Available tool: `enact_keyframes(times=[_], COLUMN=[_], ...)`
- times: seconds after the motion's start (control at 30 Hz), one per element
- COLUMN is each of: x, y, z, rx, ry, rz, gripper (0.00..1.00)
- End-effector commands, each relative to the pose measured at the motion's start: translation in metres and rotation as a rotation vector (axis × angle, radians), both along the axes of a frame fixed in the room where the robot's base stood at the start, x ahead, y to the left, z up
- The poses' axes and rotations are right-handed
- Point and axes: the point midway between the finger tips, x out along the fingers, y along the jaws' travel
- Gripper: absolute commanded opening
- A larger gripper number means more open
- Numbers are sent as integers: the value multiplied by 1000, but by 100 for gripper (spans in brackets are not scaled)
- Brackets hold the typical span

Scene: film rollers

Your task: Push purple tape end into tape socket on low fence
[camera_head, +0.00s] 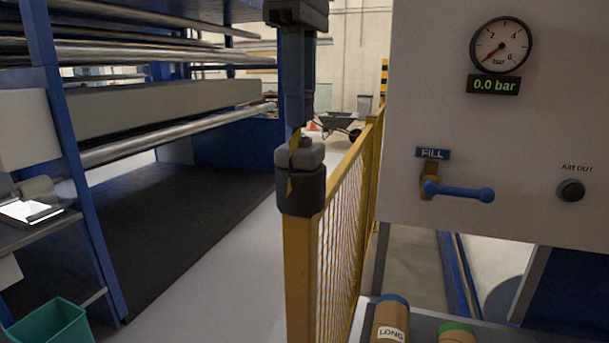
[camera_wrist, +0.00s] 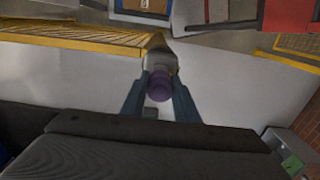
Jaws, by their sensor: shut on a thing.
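The low fence (camera_head: 348,205) is yellow mesh; its near post carries a dark grey cap with a lighter grey head, the tape socket (camera_head: 301,158), marked in yellow. My gripper (camera_head: 297,122) comes down from above with its fingertips at the socket's top. In the wrist view my gripper (camera_wrist: 158,80) is shut on the purple tape end (camera_wrist: 160,86), a rounded purple piece between the two blue-grey fingers. The tape end lines up with the pale grey socket head and seems to meet it. Whether it is seated inside, I cannot tell.
A white panel (camera_head: 540,130) with a gauge and a blue-handled FILL valve (camera_head: 455,190) stands close on the right. A blue-framed roller machine (camera_head: 75,150) stands left. Pale floor (camera_head: 240,230) is clear between.

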Motion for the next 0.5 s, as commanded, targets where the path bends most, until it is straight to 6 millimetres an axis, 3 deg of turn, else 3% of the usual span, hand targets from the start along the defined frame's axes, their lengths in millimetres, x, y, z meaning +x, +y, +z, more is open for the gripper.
enact_keyframes(times=[0.5], x=[0], y=[0], z=[18], rx=[0], ry=[0], rz=[0], gripper=[0])
